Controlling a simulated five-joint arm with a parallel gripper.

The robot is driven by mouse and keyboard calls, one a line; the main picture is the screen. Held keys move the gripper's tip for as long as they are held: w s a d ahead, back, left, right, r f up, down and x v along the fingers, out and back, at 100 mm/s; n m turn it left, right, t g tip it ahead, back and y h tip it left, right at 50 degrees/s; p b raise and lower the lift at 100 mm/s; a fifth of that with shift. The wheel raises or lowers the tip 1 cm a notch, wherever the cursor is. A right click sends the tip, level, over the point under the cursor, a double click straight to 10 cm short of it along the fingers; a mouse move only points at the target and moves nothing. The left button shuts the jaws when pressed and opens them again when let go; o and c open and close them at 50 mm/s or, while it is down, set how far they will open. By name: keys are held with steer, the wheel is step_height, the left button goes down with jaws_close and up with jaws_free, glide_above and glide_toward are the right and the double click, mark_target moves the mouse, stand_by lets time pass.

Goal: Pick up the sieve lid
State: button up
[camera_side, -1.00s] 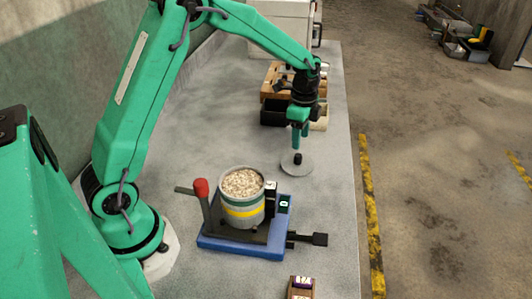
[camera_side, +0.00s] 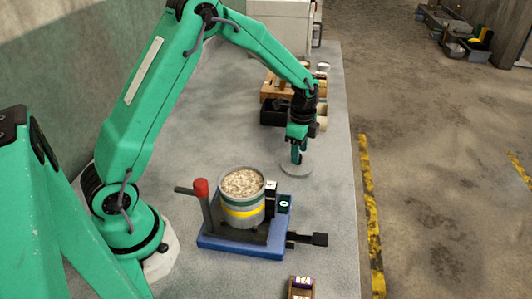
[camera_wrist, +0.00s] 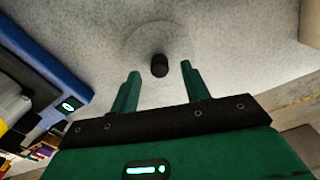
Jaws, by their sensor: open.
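The sieve lid (camera_side: 289,170) is a flat grey disc lying on the bench, to the right of and behind the grain pot. In the wrist view the lid (camera_wrist: 132,42) is pale against the bench, with a black knob (camera_wrist: 159,66) standing at its middle. My gripper (camera_side: 297,158) is over the lid, pointing down. In the wrist view my gripper (camera_wrist: 160,68) is open, and the knob shows between its two green fingertips with gaps on both sides. In the side view the fingers hide the knob. I cannot tell the exact height of the fingertips.
A pot of grain (camera_side: 242,197) stands on a blue base (camera_side: 225,245) with a red-topped lever (camera_side: 201,188) and a black handle (camera_side: 308,239). Wooden and black trays (camera_side: 272,112) stand behind the lid. A small box (camera_side: 300,287) is at the front edge.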

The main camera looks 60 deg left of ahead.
steer(key=shift+f, duration=1.25)
jaws_close()
steer(key=shift+r, duration=0.15)
steer(key=shift+r, duration=0.55)
steer(key=r, duration=0.3)
steer(key=shift+s+d+r, duration=0.1)
steer(key=shift+s+d, duration=0.05)
steer(key=shift+d, duration=0.2)
steer(key=s+d+r, duration=0.5)
steer(key=d+r, duration=0.1)
steer(key=d, duration=0.3)
steer(key=shift+d+r, duration=0.2)
steer(key=shift+d, duration=0.1)
